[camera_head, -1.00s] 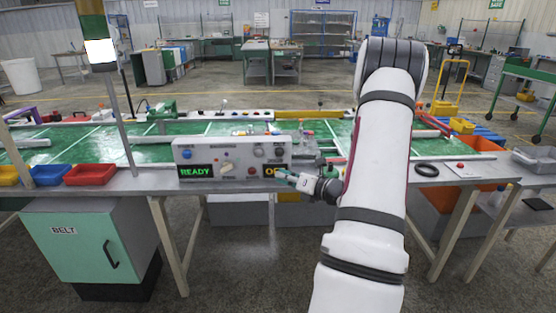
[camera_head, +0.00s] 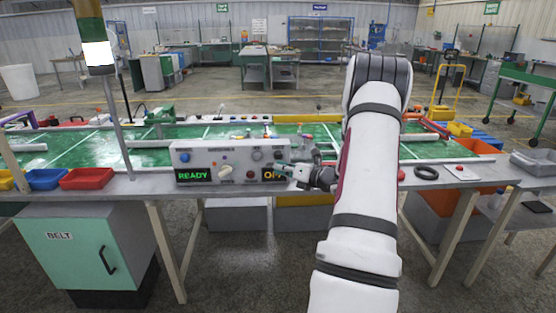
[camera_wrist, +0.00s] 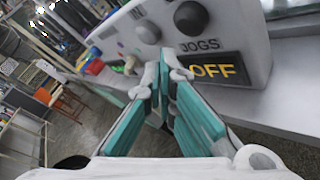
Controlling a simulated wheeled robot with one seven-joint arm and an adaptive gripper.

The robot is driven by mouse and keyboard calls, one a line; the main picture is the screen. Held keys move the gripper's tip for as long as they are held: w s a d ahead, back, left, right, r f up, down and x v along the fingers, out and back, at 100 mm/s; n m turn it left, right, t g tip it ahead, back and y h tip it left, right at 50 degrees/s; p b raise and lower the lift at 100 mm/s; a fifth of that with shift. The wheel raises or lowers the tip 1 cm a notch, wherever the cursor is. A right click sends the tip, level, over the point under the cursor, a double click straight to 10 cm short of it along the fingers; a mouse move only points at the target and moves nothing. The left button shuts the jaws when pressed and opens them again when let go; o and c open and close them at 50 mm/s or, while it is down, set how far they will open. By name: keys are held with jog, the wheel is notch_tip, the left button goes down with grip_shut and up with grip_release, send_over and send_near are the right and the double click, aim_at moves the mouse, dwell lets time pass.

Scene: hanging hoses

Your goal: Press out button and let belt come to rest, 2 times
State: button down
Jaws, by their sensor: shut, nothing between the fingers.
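The grey control box (camera_head: 228,158) stands at the table's front edge. It has a green READY display (camera_head: 193,175), a blue button (camera_head: 185,157), a pale switch (camera_head: 225,172), a red button (camera_head: 250,174) and dark knobs (camera_head: 257,155). An amber OFF display, partly hidden by my gripper in the head view, shows in the wrist view (camera_wrist: 213,71) under the label JOGS. My gripper (camera_head: 281,168) is shut and empty in front of the box's right end. In the wrist view its fingertips (camera_wrist: 165,72) are left of the OFF display; contact cannot be told. No "out" label is readable.
The green belt (camera_head: 85,150) runs behind the box; whether it moves is unclear. Red (camera_head: 87,179) and blue bins (camera_head: 46,179) sit on the left. A black ring (camera_head: 427,172) and a red-buttoned plate (camera_head: 461,173) lie on the right.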

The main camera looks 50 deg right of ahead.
jog(key=shift+w+d, duration=0.45)
jog(key=shift+d, duration=0.15)
jog(key=shift+w+d, duration=0.1)
dwell(1.1)
jog(key=shift+w+d, duration=0.2)
jog(key=shift+w+d, duration=0.3)
jog(key=shift+d, duration=0.1)
dwell(1.0)
jog(key=shift+a, duration=0.1)
jog(key=shift+s+a, duration=0.6)
jog(key=shift+a, duration=0.05)
jog(key=shift+s+a+p, duration=0.6)
jog(key=shift+s+a, duration=1.05)
jog(key=shift+a, duration=0.25)
dwell(1.2)
